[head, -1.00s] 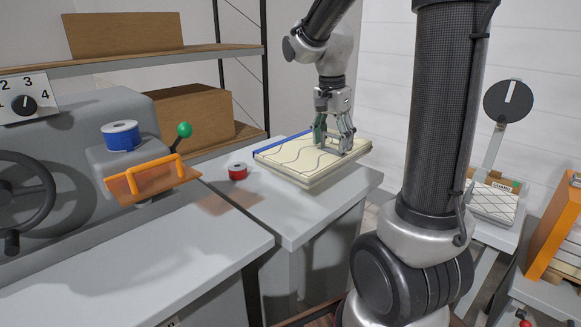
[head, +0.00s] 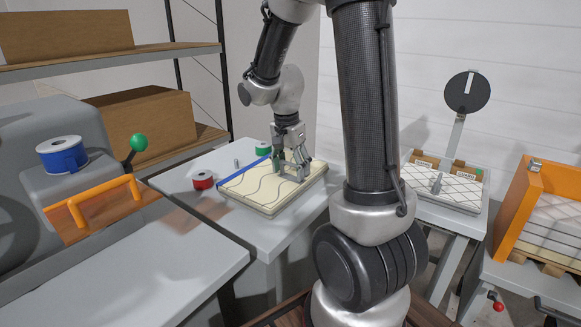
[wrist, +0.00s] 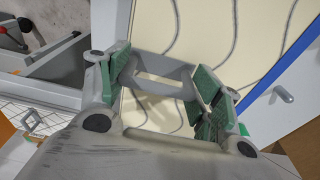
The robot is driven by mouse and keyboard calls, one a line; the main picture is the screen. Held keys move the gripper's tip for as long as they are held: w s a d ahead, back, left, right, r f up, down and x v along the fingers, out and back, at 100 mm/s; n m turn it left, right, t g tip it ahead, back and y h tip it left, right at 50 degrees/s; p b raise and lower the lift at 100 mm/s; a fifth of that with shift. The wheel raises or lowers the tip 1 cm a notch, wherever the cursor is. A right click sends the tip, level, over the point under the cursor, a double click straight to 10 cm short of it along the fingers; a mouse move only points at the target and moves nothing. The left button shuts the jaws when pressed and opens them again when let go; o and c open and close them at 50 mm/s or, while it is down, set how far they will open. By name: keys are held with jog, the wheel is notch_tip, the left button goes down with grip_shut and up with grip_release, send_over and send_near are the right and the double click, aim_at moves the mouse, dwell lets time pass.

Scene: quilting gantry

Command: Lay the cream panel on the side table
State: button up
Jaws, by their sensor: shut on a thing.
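The cream panel (head: 262,188) is a flat slab with dark wavy lines and a blue strip along one edge. It lies level over the grey table (head: 270,239) in the middle of the head view; I cannot tell whether it rests on it or hangs just above. My gripper (head: 291,172) is at the panel's right part, shut on its grey handle. In the wrist view the handle (wrist: 165,77) shows between the green-padded fingers, with the cream surface (wrist: 200,28) behind. My gripper hides part of the panel.
A red spool (head: 203,180) stands left of the panel; a green spool (head: 263,149) and a grey peg (head: 237,163) stand behind it. A quilted white panel (head: 443,187) is on a stand at right, near an orange rack (head: 517,208). A machine with an orange handle (head: 95,201) is at left.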

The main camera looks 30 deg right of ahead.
jog(key=o, duration=1.6)
jog(key=shift+r, duration=0.1)
notch_tip(320, 180, up, 11)
jog(key=a, duration=0.1)
jog(key=s+a+r+n+t, duration=0.1)
jog(key=s+n, duration=0.3)
jog(key=s, duration=0.2)
jog(key=s+a+n+t+y, duration=0.1)
jog(key=s+a+n, duration=0.1)
jog(key=s+n, duration=0.3)
jog(key=s+a+r+n+t, duration=0.1)
jog(key=s+n+t, duration=0.1)
jog(key=s+n, duration=0.3)
jog(key=shift+s+a+r, duration=0.2)
jog(key=shift+s, duration=0.5)
jog(key=shift+s+a+r, duration=0.15)
jog(key=shift+s, duration=0.55)
